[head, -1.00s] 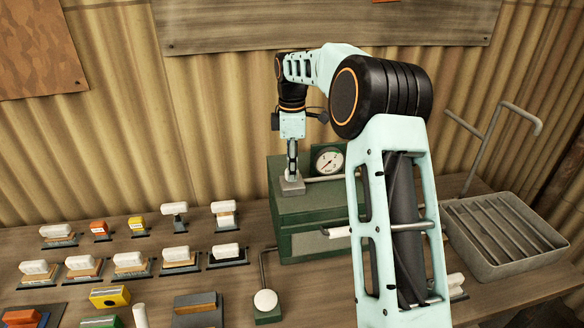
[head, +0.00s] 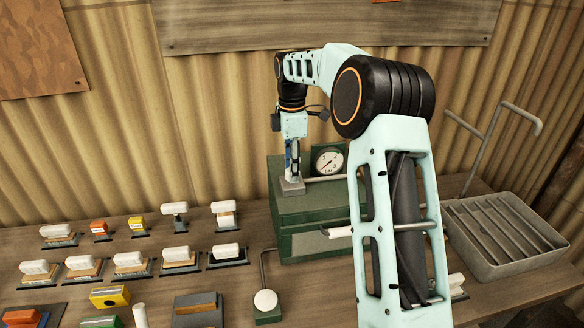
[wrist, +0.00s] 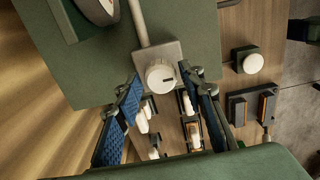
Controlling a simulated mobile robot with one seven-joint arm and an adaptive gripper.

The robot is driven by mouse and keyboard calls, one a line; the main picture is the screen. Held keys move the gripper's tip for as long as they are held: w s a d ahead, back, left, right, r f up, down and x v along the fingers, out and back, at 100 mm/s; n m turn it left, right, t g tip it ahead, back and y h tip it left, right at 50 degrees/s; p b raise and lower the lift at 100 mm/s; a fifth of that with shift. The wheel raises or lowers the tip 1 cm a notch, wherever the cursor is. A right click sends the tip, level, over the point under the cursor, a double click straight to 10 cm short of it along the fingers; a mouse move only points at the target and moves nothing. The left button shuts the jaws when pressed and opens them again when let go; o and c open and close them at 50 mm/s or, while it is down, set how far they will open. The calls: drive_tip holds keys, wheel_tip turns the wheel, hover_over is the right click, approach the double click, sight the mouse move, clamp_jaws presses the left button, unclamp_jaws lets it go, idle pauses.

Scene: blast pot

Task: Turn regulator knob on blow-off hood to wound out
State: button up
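The blow-off hood is a green box (head: 310,212) at the back of the bench. A grey block (head: 292,188) sits on its top left, at the end of a grey pipe. In the wrist view the regulator knob (wrist: 160,76) is a white round knob on that block, with a short dark mark toward its right side. My gripper (wrist: 161,84) is open, its blue-padded fingers on the left and right of the knob; I cannot tell whether they touch it. In the head view my gripper (head: 292,176) points down over the block and hides the knob.
A dial gauge (head: 328,161) stands right of the block. A white round button (head: 265,300) on a green base is in front. Several brushes and blocks (head: 130,262) lie at left.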

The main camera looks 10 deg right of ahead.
drive_tip(key=shift+o, duration=0.4)
wheel_tip(320, 180, up, 12)
idle(0.4)
drive_tip(key=shift+d, duration=0.1)
